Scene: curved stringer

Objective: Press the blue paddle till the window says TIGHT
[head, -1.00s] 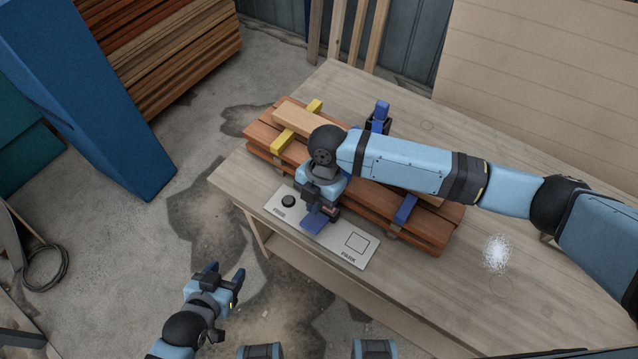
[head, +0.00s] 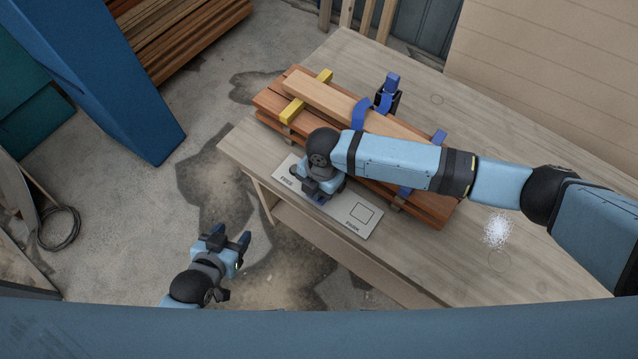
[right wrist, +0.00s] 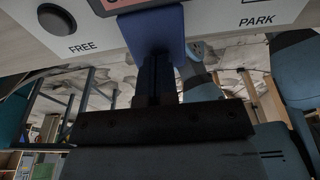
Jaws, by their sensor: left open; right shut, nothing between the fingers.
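The blue paddle (right wrist: 172,24) is on the pale panel (head: 349,222) at the table's front edge. In the head view only a small bit of the paddle (head: 320,201) shows beneath my right gripper (head: 319,196). In the right wrist view the shut fingers of that gripper (right wrist: 156,75) are up against or just over the paddle; I cannot tell whether they touch. A reddish window (right wrist: 122,4) is cut off at the top of that view, so its word cannot be read. My left gripper (head: 230,237) is open and empty over the floor.
A black knob (right wrist: 56,18) sits by the FREE label; a square outline (head: 362,212) is by PARK. Behind the panel are stacked boards (head: 432,209) with a light strip (head: 325,98), a yellow bar (head: 305,97) and a blue clamp (head: 391,83).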

